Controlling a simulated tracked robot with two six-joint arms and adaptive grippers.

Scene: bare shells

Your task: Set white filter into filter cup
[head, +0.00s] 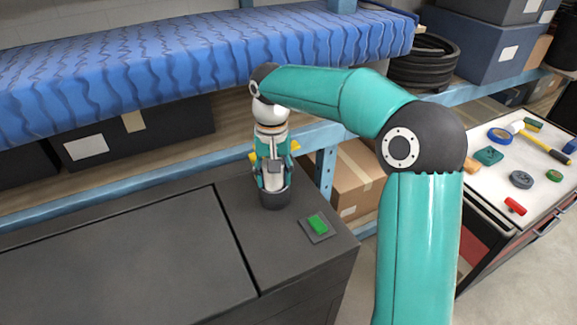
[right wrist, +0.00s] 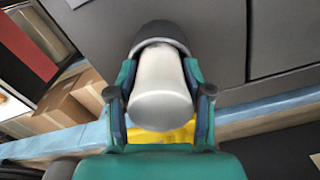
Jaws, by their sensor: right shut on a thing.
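The white filter (right wrist: 160,95) is a pale cylinder between the fingers of my right gripper (right wrist: 160,75), which is shut on it. In the head view my right gripper (head: 272,172) points down over the dark filter cup (head: 275,199), and little of the filter (head: 274,176) shows between the fingers. The cup stands on the dark machine top. In the right wrist view the filter's far end meets the mouth of the cup (right wrist: 160,30). How deep it sits inside is hidden. My left gripper is not in view.
A green button (head: 318,224) on a grey plate is right of the cup. A yellow thing (head: 292,147) is partly hidden behind my gripper. The blue shelf beam (head: 100,194) runs behind. A bench with tools (head: 520,170) stands at the right. The machine top (head: 120,270) is clear at left.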

